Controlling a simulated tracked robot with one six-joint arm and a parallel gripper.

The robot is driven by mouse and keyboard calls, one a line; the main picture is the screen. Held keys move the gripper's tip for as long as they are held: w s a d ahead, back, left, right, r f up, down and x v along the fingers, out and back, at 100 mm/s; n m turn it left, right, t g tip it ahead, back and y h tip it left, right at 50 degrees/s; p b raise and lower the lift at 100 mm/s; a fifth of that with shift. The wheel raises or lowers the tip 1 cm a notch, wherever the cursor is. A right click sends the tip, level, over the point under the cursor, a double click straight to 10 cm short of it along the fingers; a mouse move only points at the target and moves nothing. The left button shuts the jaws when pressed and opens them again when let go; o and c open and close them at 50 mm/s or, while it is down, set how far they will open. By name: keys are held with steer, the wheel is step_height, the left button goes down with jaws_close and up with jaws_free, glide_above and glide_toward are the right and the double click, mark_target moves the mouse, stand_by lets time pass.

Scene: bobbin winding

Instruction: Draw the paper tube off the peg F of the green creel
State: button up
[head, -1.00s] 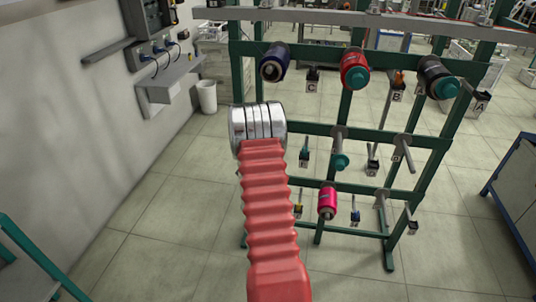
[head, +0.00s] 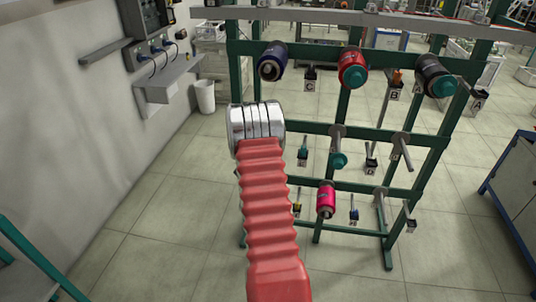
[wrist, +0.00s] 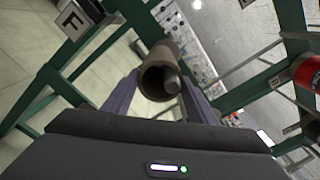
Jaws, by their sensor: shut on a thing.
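The brown paper tube (wrist: 157,70) shows in the wrist view with its open end towards me. The grey tip of a peg (wrist: 172,84) shows inside its mouth, so the tube is around the peg. A plate marked F (wrist: 73,20) is at the upper left on the green creel (wrist: 100,58). My gripper (wrist: 160,84) has its purple fingers on either side of the tube and is shut on it. In the head view the green creel (head: 415,133) stands ahead; my arm hides my gripper and the tube.
A dark blue bobbin (head: 272,62), a red one (head: 352,70) and a dark one with a teal end (head: 435,77) sit on the top row. A pink bobbin (head: 326,200) sits lower. A blue cabinet (head: 515,190) stands right; a wall is left.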

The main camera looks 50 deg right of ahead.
steer(key=shift+s+r, duration=0.1)
steer(key=shift+r, duration=0.15)
steer(key=shift+a, duration=0.1)
steer(key=v, duration=1.3)
stand_by(0.7)
steer(key=shift+s, duration=0.1)
steer(key=v, duration=0.9)
steer(key=shift+a, duration=0.2)
stand_by(0.4)
